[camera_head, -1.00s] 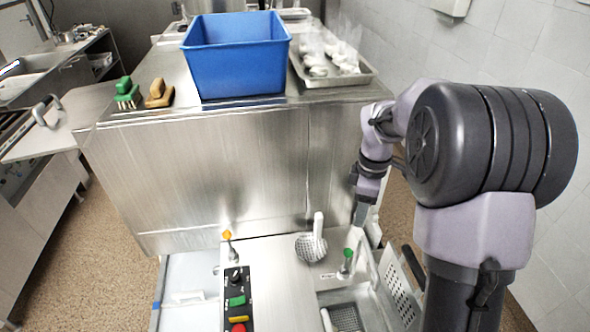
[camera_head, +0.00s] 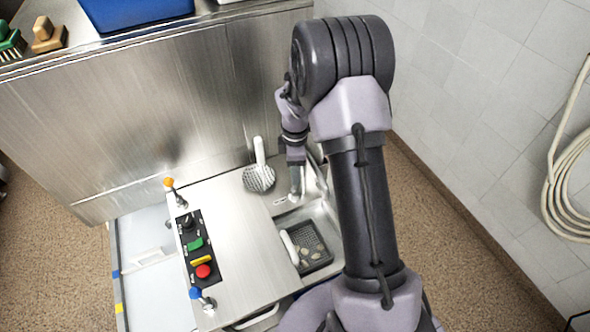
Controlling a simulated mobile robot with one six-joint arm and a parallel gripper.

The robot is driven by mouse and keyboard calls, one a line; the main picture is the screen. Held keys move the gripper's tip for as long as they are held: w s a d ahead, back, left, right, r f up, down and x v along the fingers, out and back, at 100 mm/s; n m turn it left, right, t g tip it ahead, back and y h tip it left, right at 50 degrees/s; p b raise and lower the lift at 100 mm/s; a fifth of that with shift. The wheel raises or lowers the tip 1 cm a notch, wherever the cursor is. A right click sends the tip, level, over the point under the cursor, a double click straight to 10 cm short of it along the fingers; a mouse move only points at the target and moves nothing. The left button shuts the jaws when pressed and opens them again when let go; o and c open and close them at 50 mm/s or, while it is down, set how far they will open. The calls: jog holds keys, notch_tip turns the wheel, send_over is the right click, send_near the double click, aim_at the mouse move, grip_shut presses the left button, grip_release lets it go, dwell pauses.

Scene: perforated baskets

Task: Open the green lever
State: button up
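The green lever's green top does not show in this view. My gripper (camera_head: 296,182) points down at the back of the sink, and its fingers overlap the spot where the lever stands. Only a pale metal part shows at the fingertips, and I cannot tell whether it is lever or finger. I cannot tell whether the fingers touch the lever or are shut on it. An orange-topped lever (camera_head: 170,184) stands at the back left of the steel counter, and a blue-topped lever (camera_head: 197,294) at its front left.
A perforated basket (camera_head: 318,257) with a white handle sits in the sink, holding pale pieces. A control panel (camera_head: 208,270) has a red button. A steel cabinet (camera_head: 130,120) stands behind; a hose (camera_head: 570,195) hangs on the right wall.

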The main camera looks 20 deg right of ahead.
jog(key=shift+c, duration=0.4)
grip_shut()
dwell(0.9)
